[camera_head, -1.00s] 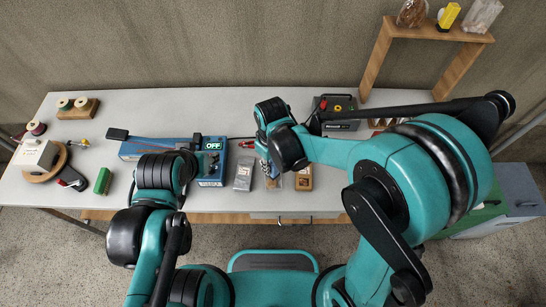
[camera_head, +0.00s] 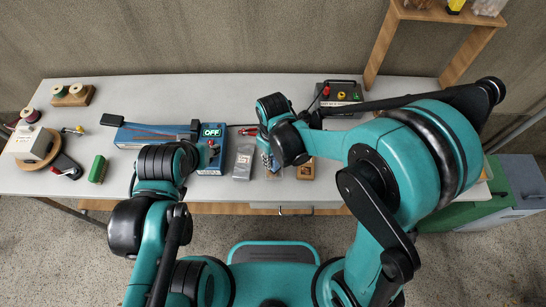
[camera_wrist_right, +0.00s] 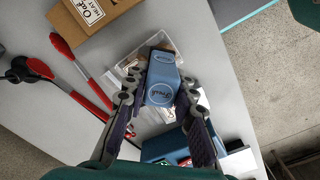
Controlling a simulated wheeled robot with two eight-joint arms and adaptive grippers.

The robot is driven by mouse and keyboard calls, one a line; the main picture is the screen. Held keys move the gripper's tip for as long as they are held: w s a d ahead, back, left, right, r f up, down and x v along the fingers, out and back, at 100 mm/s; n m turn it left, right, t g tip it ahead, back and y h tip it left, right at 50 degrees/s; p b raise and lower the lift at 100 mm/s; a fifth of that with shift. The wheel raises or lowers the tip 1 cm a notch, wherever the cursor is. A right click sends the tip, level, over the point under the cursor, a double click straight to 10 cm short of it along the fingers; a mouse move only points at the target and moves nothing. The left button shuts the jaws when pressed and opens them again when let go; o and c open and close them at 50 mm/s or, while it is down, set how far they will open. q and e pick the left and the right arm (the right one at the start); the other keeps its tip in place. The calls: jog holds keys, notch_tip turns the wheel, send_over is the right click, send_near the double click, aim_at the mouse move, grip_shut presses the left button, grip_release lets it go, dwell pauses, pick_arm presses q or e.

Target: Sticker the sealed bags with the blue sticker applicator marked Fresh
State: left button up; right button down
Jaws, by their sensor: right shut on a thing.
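My right gripper (camera_wrist_right: 160,100) is shut on the blue sticker applicator (camera_wrist_right: 162,84), whose round face reads "Fresh". Under the applicator in the wrist view, a clear bag (camera_wrist_right: 134,64) with a label lies on the table, partly hidden; whether the applicator touches it I cannot tell. In the head view my right gripper (camera_head: 268,158) is over the table's front part, mostly hidden by its own arm. A grey bag (camera_head: 243,162) lies just left of it. My left arm reaches over the table beside the blue sealer (camera_head: 150,135); its fingers do not show clearly.
A small brown box (camera_head: 305,168) stands right of my right gripper. Red-handled tongs (camera_wrist_right: 78,72) lie nearby. A wooden shelf (camera_head: 440,14) stands at the back right. A green block (camera_head: 97,169) and spools (camera_head: 75,90) are left.

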jog(key=shift+f+b, duration=0.6)
dwell(1.6)
jog(key=shift+r, duration=0.1)
jog(key=shift+r+p, duration=2.7)
jog(key=shift+r, duration=0.8)
jog(key=c, duration=2.2)
grip_release()
grip_shut()
